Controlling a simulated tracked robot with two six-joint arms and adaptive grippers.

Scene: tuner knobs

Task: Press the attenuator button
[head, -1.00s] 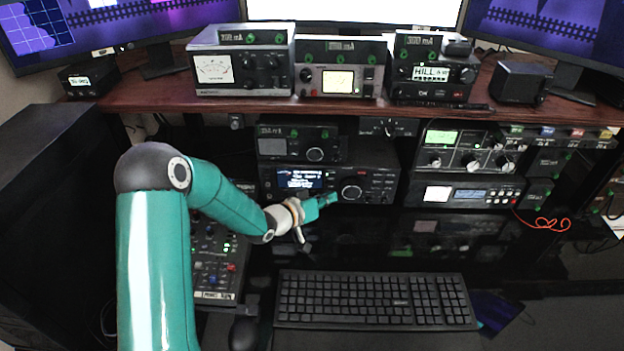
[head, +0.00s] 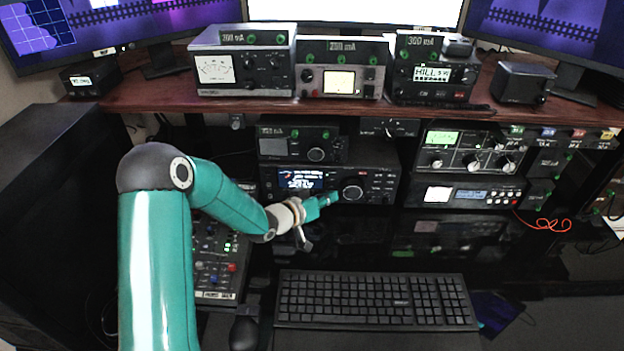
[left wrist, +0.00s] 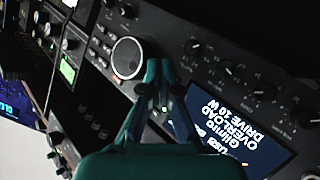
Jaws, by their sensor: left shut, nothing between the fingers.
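The black radio (head: 375,181) with a lit screen (head: 300,179) and a large round tuning knob (head: 352,190) stands on the lower shelf. The same screen (left wrist: 240,125) and knob (left wrist: 127,57) show in the left wrist view, turned sideways. My left gripper (head: 332,198) is shut and empty, its tips at the radio's lower front between screen and knob. In the left wrist view its fingertips (left wrist: 160,66) lie beside the knob and hide part of the panel. I cannot tell whether they touch it. The attenuator button's label is not readable, so I cannot single it out.
A smaller unit (head: 296,145) sits on top of the radio. More radios (head: 470,150) stand to the right. A keyboard (head: 372,300) lies in front, and a control panel (head: 215,262) lies left of it, partly behind my arm. Dark space lies between radio and keyboard.

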